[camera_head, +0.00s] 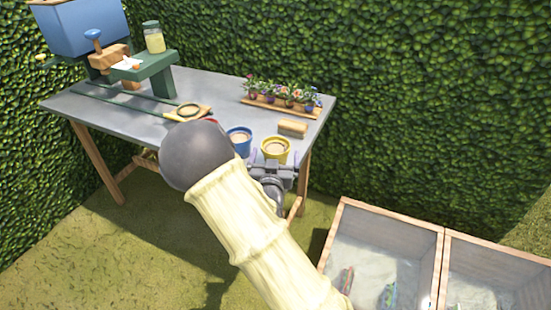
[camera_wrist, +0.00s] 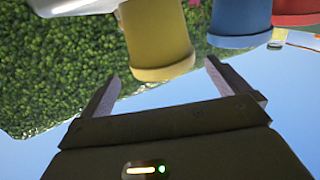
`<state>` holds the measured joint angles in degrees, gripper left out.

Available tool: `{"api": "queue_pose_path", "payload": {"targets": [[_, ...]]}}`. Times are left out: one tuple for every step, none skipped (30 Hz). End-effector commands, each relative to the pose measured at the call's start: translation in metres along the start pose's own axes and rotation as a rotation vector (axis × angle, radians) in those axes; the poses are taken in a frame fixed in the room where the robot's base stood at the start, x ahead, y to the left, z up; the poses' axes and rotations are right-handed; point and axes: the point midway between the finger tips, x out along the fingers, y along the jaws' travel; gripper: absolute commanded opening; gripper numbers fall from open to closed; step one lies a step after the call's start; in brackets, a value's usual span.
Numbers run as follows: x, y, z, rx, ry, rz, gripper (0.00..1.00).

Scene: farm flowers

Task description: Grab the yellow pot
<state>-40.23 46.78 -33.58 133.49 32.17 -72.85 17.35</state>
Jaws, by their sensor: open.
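The yellow pot (camera_head: 276,157) stands upright near the front right edge of the grey table, filled with light brown material. In the wrist view the yellow pot (camera_wrist: 155,38) shows inverted, with its rim between the two fingertips in the picture. My gripper (camera_head: 272,164) is at the table's front edge, right at the pot. In the wrist view my gripper (camera_wrist: 161,72) is open, with nothing held. I cannot tell whether the fingertips are beside the pot or just short of it. My arm hides part of the table's front.
A brush-like block (camera_head: 292,128) and a flower tray (camera_head: 268,106) are behind. Wooden bins (camera_head: 443,262) stand at lower right.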

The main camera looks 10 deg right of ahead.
Motion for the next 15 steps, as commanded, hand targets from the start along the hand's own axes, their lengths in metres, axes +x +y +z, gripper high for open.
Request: {"api": "queue_pose_path", "payload": {"targets": [[0.002, 0.000, 0.000, 0.000, 0.001, 0.000, 1.00], [0.002, 0.000, 0.000, 0.000, 0.000, 0.000, 1.00], [0.002, 0.000, 0.000, 0.000, 0.000, 0.000, 1.00], [0.002, 0.000, 0.000, 0.000, 0.000, 0.000, 1.00], [0.002, 0.000, 0.000, 0.000, 0.000, 0.000, 1.00], [0.002, 0.000, 0.000, 0.000, 0.000, 0.000, 1.00], [0.002, 0.000, 0.000, 0.000, 0.000, 0.000, 1.00], [0.002, 0.000, 0.000, 0.001, 0.000, 0.000, 1.00], [0.002, 0.000, 0.000, 0.001, 0.000, 0.000, 1.00], [0.003, 0.000, 0.000, 0.001, 0.000, 0.000, 1.00], [0.004, 0.000, 0.000, 0.001, 0.001, 0.000, 1.00], [0.007, -0.001, 0.000, 0.001, 0.001, 0.001, 1.00], [0.010, -0.001, 0.000, 0.001, 0.001, 0.001, 1.00], [0.013, -0.001, 0.000, 0.001, 0.001, 0.001, 1.00], [0.018, -0.002, 0.001, 0.001, 0.001, 0.001, 1.00]]}}
